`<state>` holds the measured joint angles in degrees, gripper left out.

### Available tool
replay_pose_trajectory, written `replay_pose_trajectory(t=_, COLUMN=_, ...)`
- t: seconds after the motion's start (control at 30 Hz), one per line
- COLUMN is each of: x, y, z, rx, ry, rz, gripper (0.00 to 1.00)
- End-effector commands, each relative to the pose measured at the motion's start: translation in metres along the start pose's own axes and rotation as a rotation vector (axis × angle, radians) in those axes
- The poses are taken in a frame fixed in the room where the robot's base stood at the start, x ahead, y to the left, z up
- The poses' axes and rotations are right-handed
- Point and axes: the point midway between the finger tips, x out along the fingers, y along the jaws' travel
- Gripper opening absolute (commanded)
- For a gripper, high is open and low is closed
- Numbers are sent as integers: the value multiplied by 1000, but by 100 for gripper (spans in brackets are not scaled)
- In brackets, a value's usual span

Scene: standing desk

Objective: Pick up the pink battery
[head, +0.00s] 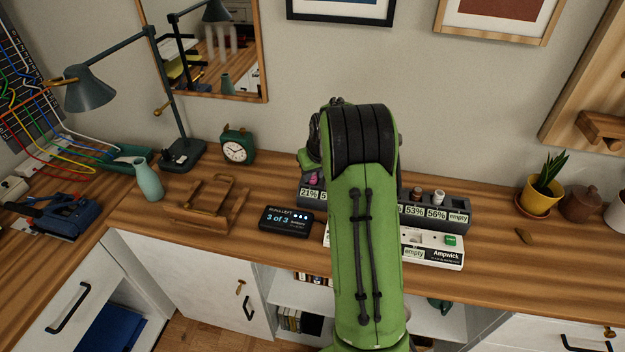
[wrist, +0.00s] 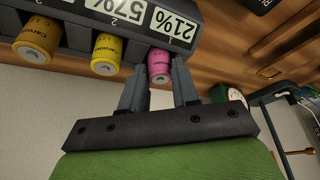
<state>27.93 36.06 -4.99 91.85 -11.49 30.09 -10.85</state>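The pink battery (wrist: 159,65) is at the slot numbered 1, labelled 21%, of the dark grey charger (wrist: 72,35). In the head view a bit of the pink battery (head: 313,181) shows at the charger's left end (head: 310,195). My gripper (wrist: 161,72) has one finger on each side of the battery, with no clear gap at the tips, so it looks shut on it. The battery still appears seated in its slot. My green arm hides the charger's middle and the gripper in the head view.
A yellow battery (wrist: 107,55) and an orange battery (wrist: 36,42) sit beside the pink one. A white Ampwick unit (head: 440,253) stands in front of the charger. A dark display (head: 286,220) reads 3 of 3. A green clock (head: 237,148) stands behind left.

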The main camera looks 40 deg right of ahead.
Motion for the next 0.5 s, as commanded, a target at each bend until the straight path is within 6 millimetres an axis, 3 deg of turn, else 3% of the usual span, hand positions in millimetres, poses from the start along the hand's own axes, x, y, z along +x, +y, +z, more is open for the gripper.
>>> replay_pose_trajectory(t=0.03, x=0, y=0, z=0, rx=0, ry=0, rz=0, gripper=22)
replay_pose_trajectory(t=0.2, x=0, y=0, z=0, rx=0, ry=-1, rz=0, gripper=0)
replay_pose_trajectory(t=0.4, x=-1, y=0, z=0, rx=0, ry=-1, rz=0, gripper=0)
replay_pose_trajectory(t=0.5, x=-12, y=0, z=-5, rx=0, ry=1, rz=0, gripper=0)
